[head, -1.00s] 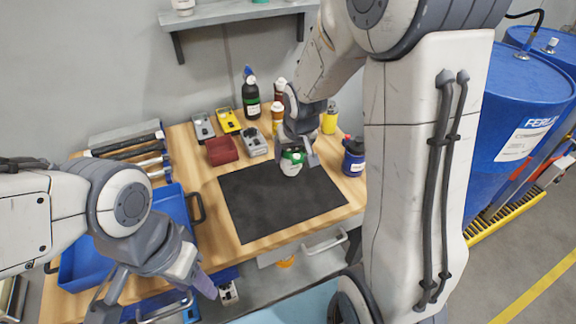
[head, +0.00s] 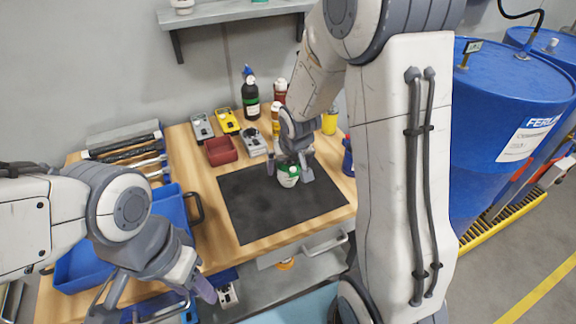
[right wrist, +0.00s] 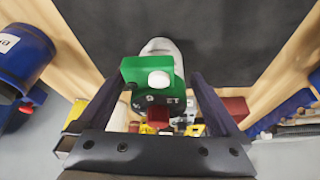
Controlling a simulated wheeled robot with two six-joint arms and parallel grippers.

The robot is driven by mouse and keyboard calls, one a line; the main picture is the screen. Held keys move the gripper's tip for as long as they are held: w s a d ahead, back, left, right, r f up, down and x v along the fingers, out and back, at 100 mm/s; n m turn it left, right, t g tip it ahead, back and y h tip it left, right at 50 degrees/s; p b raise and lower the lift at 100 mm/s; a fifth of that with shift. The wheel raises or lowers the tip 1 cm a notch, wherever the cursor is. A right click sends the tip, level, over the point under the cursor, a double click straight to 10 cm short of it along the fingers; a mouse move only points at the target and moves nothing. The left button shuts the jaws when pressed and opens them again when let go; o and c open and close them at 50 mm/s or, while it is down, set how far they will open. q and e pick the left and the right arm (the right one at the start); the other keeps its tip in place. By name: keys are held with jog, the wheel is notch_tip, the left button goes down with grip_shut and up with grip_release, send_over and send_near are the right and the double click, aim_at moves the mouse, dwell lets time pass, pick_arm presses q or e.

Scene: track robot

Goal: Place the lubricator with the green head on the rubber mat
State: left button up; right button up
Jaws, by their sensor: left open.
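The lubricator with the green head (head: 289,177) has a pale body and stands on the black rubber mat (head: 250,210), toward its back right. In the right wrist view its green head (right wrist: 148,70) is close to the camera, with the mat (right wrist: 215,35) behind it. My right gripper (head: 289,172) is around the lubricator. Its fingers (right wrist: 158,100) are spread on either side of the head, with gaps visible. My left gripper (head: 160,295) is open and empty at the front left, away from the mat.
Behind the mat are a dark bottle (head: 250,95), a red bin (head: 221,151), a yellow device (head: 228,122) and a yellow bottle (head: 330,122). A blue bottle (head: 348,158) is partly hidden by my right arm. A blue tray (head: 80,262) lies left. The mat's front is clear.

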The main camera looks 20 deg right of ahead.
jog(key=shift+r, duration=0.35)
jog(key=p+v, duration=0.1)
jog(key=v, duration=1)
jog(key=shift+s+r, duration=0.1)
jog(key=shift+r, duration=0.15)
jog(key=s+a+n+g, duration=0.2)
jog(key=s+a+n, duration=0.2)
jog(key=s+a, duration=0.4)
jog(key=s+a+f+n+g+y, duration=0.1)
jog(key=s+a+n, duration=0.4)
jog(key=s, duration=0.9)
jog(key=a+g, duration=0.1)
jog(key=a, duration=0.2)
jog(key=shift+a+f+g+y, duration=0.15)
jog(key=shift+a+g+y, duration=0.05)
jog(key=shift+g+y, duration=0.1)
